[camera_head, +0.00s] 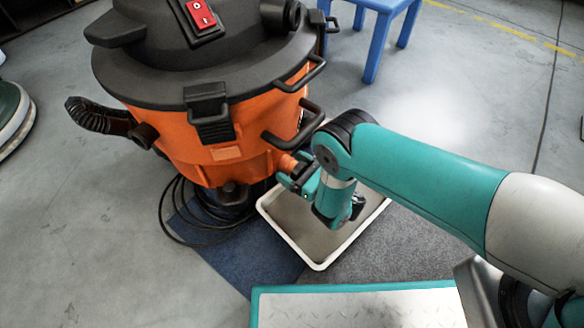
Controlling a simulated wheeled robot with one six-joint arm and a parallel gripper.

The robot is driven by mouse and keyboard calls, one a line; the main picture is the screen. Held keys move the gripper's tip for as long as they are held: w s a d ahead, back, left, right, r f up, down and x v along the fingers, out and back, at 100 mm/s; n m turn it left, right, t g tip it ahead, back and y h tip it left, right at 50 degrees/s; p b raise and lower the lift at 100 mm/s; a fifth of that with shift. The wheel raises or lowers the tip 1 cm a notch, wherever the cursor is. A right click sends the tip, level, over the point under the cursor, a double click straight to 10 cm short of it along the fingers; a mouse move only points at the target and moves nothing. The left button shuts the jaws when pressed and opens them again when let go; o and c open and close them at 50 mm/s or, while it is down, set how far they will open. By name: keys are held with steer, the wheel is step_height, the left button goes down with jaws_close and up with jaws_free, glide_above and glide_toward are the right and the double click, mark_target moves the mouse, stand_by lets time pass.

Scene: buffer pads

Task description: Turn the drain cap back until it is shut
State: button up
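An orange vacuum drum (215,145) with a black lid stands upright at upper left. A short orange drain spout (287,163) sticks out low on its right side. My gripper (292,175) is at the outer end of this spout, with dark parts close against it. The drain cap cannot be made out; my gripper and wrist cover the spout's end. I cannot tell whether the fingers are open or shut on the cap.
A shallow white-rimmed tray (316,266) lies on the floor under the spout and my wrist. A black cable (165,222) loops beside a blue mat (248,262). A blue stool (373,48) stands behind. A metal-topped, teal-edged platform (360,308) is in front.

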steer(key=c, duration=0.8)
steer(key=shift+m, duration=0.3)
steer(key=m, duration=0.4)
steer(key=shift+m, duration=0.3)
steer(key=m, duration=0.4)
steer(key=shift+m, duration=0.3)
steer(key=m, duration=0.7)
steer(key=shift+b, duration=0.35)
steer(key=m+b, duration=0.1)
steer(key=m, duration=0.5)
steer(key=shift+r, duration=0.1)
